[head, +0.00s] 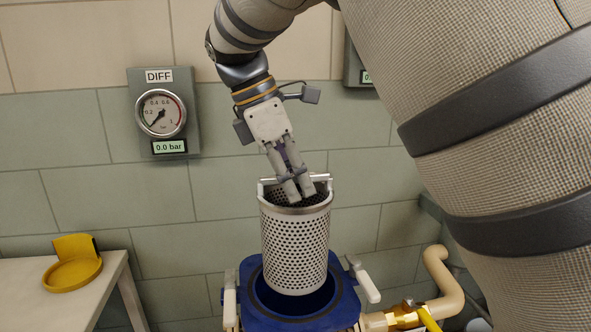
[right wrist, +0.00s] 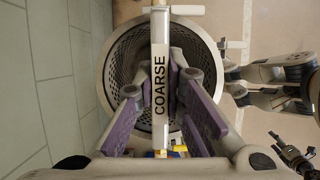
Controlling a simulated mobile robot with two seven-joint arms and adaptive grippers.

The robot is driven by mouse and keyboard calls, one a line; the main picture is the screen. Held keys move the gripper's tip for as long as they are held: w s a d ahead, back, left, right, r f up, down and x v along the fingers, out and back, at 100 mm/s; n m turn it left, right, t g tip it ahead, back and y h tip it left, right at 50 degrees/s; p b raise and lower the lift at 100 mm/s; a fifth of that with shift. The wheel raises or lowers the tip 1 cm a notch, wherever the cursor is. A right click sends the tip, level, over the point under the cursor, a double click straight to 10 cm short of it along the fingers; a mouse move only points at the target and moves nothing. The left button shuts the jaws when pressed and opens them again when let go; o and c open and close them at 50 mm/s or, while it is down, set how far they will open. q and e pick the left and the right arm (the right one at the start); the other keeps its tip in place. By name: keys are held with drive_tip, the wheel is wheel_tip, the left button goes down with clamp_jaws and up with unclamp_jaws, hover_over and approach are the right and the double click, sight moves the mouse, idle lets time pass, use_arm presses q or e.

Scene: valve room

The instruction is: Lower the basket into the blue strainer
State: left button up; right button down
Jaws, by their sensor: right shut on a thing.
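The basket (head: 294,248) is a perforated metal cylinder with a plain rim and a bar handle across its top. It hangs roughly upright over the blue strainer (head: 250,308). Its lower end overlaps the dark round opening; I cannot tell whether it is inside or just above. My right gripper (head: 296,188) points down and is shut on the basket's handle. In the right wrist view the handle (right wrist: 160,80), labelled COARSE, runs between the purple-sided fingers (right wrist: 160,97), and the basket's rim (right wrist: 106,70) lies beneath. My left gripper does not show in the head view.
A DIFF gauge (head: 162,113) on the wall reads 0.0 bar. A table (head: 30,290) at the left bears a yellow round piece (head: 72,274). Pale levers (head: 366,284) flank the strainer. A beige pipe (head: 438,275) and yellow-handled valve (head: 428,318) stand at its right.

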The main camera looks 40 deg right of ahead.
wheel_tip(320, 180, down, 19)
drive_tip(key=shift+r, duration=0.1)
idle(0.6)
idle(0.5)
idle(1.2)
drive_tip(key=shift+f, duration=1.05)
drive_tip(key=shift+f, duration=0.85)
idle(1.2)
idle(0.4)
